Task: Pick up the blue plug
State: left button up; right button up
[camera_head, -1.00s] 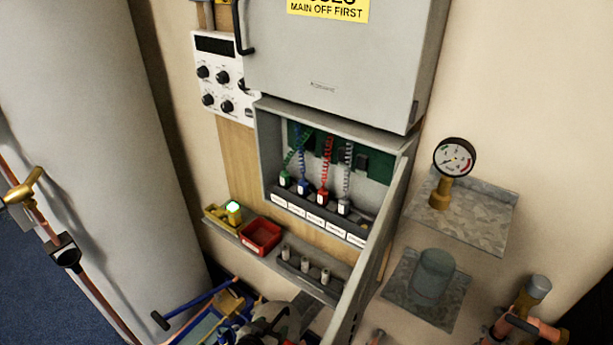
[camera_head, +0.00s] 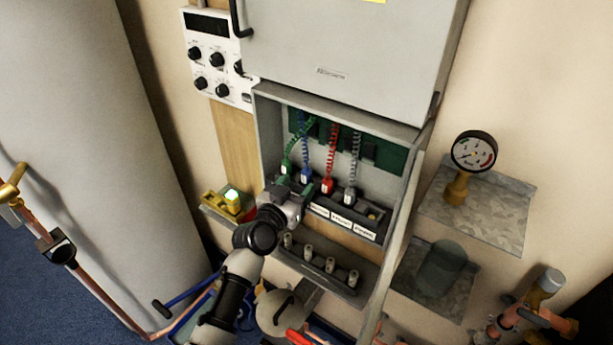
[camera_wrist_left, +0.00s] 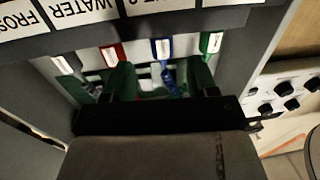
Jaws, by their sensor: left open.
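The blue plug (camera_head: 306,176) stands with its coiled blue cord in the open grey cabinet, between the green plug (camera_head: 286,167) and the red plug (camera_head: 327,186). In the left wrist view the blue plug (camera_wrist_left: 163,47) shows beyond and between the two fingers, its cord hanging in the gap. My left gripper (camera_head: 287,192) is at the front of the plug row, close to the blue plug. It is open and empty in the left wrist view (camera_wrist_left: 161,72). Whether a finger touches the plug I cannot tell. My right gripper is not in view.
A grey plug (camera_head: 350,196) stands right of the red one. Labels line the rack's front edge (camera_head: 343,222). Below is a tray (camera_head: 318,270) with several pale pegs. The cabinet's open side door (camera_head: 400,235) bounds the right. A yellow block with a green light (camera_head: 232,200) is left.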

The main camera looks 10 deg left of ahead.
aim_at(304, 177)
pick_arm(q)
jog(key=x, duration=0.4)
jog(key=shift+w+a+f, duration=0.1)
jog(key=shift+w+f, duration=0.1)
jog(key=shift+w, duration=0.25)
jog(key=shift+s, duration=0.1)
jog(key=shift+c, duration=1.4)
jog(key=c, duration=0.7)
